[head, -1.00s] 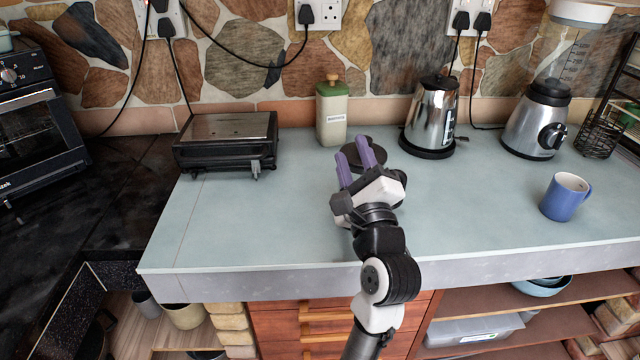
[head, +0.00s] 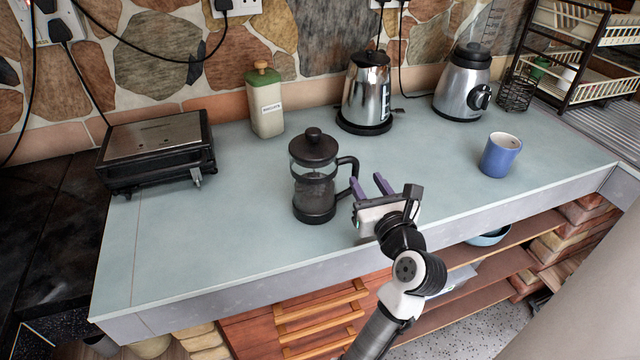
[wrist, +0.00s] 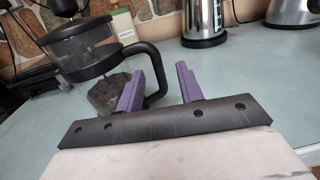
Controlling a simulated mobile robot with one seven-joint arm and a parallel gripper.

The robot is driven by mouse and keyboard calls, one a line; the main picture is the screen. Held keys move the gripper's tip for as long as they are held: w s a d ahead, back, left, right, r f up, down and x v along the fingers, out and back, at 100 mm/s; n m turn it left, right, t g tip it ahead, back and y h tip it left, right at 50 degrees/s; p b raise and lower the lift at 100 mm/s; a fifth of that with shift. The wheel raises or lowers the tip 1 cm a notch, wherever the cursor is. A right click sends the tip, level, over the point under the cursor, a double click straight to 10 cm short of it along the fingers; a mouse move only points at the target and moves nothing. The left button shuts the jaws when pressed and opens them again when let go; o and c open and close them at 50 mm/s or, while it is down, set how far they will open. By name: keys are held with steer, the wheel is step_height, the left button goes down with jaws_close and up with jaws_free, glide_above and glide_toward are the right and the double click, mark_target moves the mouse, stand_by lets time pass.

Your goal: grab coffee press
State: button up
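The coffee press (head: 314,178) stands upright on the pale blue counter, a glass jug with a black lid, black frame and a black handle on its right side. My gripper (head: 370,186) is just right of the handle, its two purple fingers apart with nothing between them. In the wrist view the coffee press (wrist: 85,48) is at the upper left. Its handle (wrist: 152,62) curves down beside and behind the left finger of my gripper (wrist: 158,80). I cannot tell whether the finger touches the handle.
A black grill (head: 157,150) stands at the left, and a green-lidded canister (head: 266,103) is behind the press. A kettle (head: 367,90), a blender (head: 463,85) and a blue mug (head: 500,156) stand to the right. The counter (head: 430,145) between press and mug is clear.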

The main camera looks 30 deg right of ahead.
mark_target(357, 170)
steer(key=shift+a+p+x, duration=0.1)
steer(key=shift+p+x, duration=0.4)
steer(key=shift+x, duration=1.05)
steer(key=shift+a+p+x, duration=0.15)
steer(key=shift+p+x, duration=0.35)
steer(key=shift+x, duration=1.05)
jaws_close()
steer(key=shift+f, duration=0.1)
